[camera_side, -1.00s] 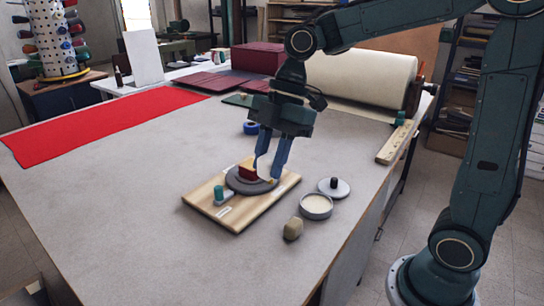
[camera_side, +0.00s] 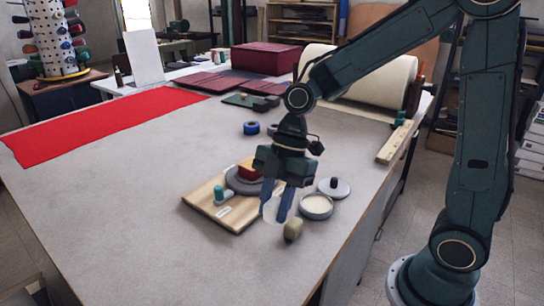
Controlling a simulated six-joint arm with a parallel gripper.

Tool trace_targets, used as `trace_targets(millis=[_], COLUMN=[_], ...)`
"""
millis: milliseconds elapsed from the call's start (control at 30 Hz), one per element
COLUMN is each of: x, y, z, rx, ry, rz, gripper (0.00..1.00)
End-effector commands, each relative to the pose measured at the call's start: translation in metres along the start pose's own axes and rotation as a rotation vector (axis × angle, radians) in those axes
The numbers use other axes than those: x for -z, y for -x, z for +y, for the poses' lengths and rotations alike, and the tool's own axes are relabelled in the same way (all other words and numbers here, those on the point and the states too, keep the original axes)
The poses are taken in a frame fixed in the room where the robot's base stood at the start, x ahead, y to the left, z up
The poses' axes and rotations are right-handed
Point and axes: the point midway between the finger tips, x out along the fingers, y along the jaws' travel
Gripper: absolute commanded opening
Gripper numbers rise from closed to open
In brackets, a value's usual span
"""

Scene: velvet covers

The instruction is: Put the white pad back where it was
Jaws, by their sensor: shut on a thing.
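My gripper (camera_side: 273,212) points down just off the right edge of the wooden board, near the open round tin. It is shut on the white pad (camera_side: 272,207), a small pale piece showing between the blue fingers. The fingers hide part of it. The wooden board (camera_side: 233,220) carries a grey disc (camera_side: 238,184) with a dark red block (camera_side: 248,171) on it, a teal-knobbed piece (camera_side: 219,192) and a pale label. My gripper covers the board's right part.
The open tin (camera_side: 316,207) with cream contents, its black-knobbed lid (camera_side: 334,187) and a beige lump (camera_side: 293,229) sit close to the gripper's right. A blue tape roll (camera_side: 251,128) lies behind. Red cloth (camera_side: 100,125) lies far left. The table's front left is clear.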

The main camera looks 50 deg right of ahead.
Motion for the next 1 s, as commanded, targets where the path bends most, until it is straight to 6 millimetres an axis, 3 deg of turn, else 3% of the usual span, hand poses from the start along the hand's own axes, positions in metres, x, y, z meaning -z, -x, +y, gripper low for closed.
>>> trace_targets(millis=[300, 767, 1000], x=[-0.021, -0.027, -0.035], y=[-0.051, -0.066, -0.085], z=[-0.001, 0.0, 0.0], rx=[0.004, 0.001, 0.004], ry=[-0.002, -0.001, -0.003], rz=[0.0, 0.0, 0.001], gripper=[0.1, 0.1, 0.1])
